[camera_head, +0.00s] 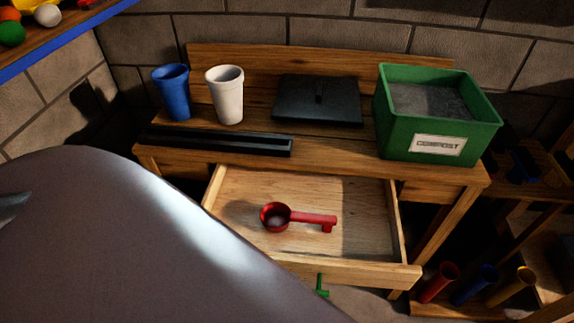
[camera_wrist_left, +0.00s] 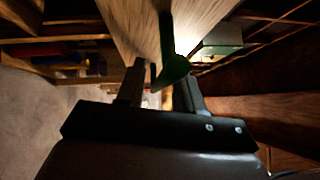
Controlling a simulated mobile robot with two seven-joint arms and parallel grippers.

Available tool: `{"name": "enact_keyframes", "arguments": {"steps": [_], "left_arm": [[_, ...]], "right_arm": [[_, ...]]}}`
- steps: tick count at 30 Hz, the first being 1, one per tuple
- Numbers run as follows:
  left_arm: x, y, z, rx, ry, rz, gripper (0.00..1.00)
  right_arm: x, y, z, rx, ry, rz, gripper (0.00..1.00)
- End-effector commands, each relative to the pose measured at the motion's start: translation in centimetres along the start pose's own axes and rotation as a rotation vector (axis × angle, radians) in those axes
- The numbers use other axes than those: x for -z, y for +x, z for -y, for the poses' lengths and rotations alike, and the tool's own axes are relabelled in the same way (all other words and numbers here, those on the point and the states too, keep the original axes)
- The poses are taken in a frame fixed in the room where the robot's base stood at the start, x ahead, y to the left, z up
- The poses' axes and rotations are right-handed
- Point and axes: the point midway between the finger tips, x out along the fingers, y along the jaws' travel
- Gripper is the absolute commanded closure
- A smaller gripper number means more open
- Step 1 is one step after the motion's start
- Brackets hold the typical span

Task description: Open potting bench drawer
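The wooden potting bench (camera_head: 320,158) stands against the block wall in the head view. Its drawer (camera_head: 345,268) is pulled well out, showing a pale wooden inside with a red scoop (camera_head: 298,217) lying in it. A green handle (camera_head: 322,285) sticks out from the drawer front. In the left wrist view the green handle (camera_wrist_left: 174,62) reaches down toward the space between the fingers of my left gripper (camera_wrist_left: 160,88). The fingers stand apart; whether either touches the handle is unclear. My left arm hides this gripper in the head view. My right gripper is not in view.
On the bench top are a blue cup (camera_head: 173,92), a white cup (camera_head: 226,95), a black tray (camera_head: 220,142), a dark flat panel (camera_head: 318,99) and a green compost bin (camera_head: 412,138). Coloured tubes (camera_head: 474,284) stand at the lower right.

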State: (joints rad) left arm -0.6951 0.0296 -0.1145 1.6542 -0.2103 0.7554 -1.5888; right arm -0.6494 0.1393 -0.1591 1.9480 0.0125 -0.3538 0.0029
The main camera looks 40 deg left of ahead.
Motion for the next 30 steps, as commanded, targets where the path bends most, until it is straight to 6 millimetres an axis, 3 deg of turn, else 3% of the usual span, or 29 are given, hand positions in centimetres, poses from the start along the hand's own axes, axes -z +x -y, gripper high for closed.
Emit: {"name": "enact_keyframes", "arguments": {"steps": [8,21,30], "left_arm": [[0.0,-0.5,-0.1,-0.002,0.0,-0.001,0.64],[0.0,-6.7,-0.1,-0.002,0.0,0.0,0.64],[0.0,-7.2,0.0,0.0,0.0,0.0,0.64]], "right_arm": [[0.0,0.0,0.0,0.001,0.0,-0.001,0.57],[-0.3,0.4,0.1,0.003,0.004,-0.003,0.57],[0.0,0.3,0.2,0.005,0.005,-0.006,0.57]]}}
